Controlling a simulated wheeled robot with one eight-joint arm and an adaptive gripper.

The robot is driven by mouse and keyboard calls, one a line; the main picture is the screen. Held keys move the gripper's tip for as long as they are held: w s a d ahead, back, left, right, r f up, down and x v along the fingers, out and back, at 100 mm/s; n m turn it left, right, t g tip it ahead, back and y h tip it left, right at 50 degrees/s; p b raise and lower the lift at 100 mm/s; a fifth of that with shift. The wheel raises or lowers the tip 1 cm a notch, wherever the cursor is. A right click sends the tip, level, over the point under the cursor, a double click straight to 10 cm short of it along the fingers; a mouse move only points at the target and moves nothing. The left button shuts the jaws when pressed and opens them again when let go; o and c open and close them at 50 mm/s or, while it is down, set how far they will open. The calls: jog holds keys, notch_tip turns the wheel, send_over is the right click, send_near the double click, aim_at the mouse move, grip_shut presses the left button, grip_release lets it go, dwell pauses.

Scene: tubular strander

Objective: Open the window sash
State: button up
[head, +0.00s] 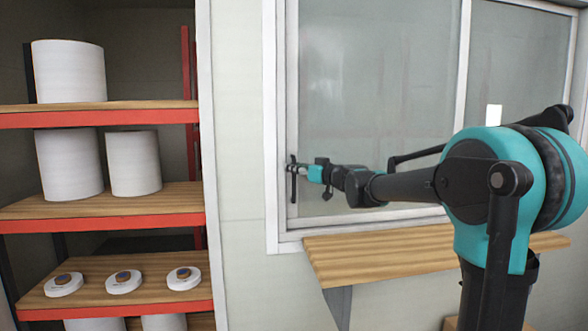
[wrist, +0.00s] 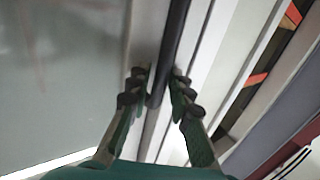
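The window (head: 375,90) has a pale frame and large glass panes. Its sash carries a slim dark upright handle (head: 293,184) near the left edge of the frame. My gripper (head: 297,170) is at this handle, with the arm reaching in from the right. In the wrist view the dark handle bar (wrist: 174,45) runs between the two fingers of my gripper (wrist: 161,84). One finger is close on each side of the bar. I cannot tell whether they touch it. The sash's left edge is against the frame's left side.
A wooden ledge (head: 390,255) juts out below the window, under my arm. A shelf rack (head: 110,113) with white cylinders and several small round discs stands at the left. Pale wall lies between the rack and the window.

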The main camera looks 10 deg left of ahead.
jog(key=shift+c, duration=0.3)
grip_shut()
jog(key=shift+d, duration=0.1)
jog(key=w+d, duration=0.5)
jog(key=d, duration=1.2)
jog(key=w+d, duration=0.5)
jog(key=d, duration=1.3)
jog(key=w+d, duration=0.5)
jog(key=d, duration=1.2)
jog(key=shift+d, duration=0.4)
jog(key=shift+w, duration=0.1)
jog(key=shift+o, duration=0.3)
grip_release()
jog(key=shift+d, duration=0.1)
jog(key=v, duration=1.2)
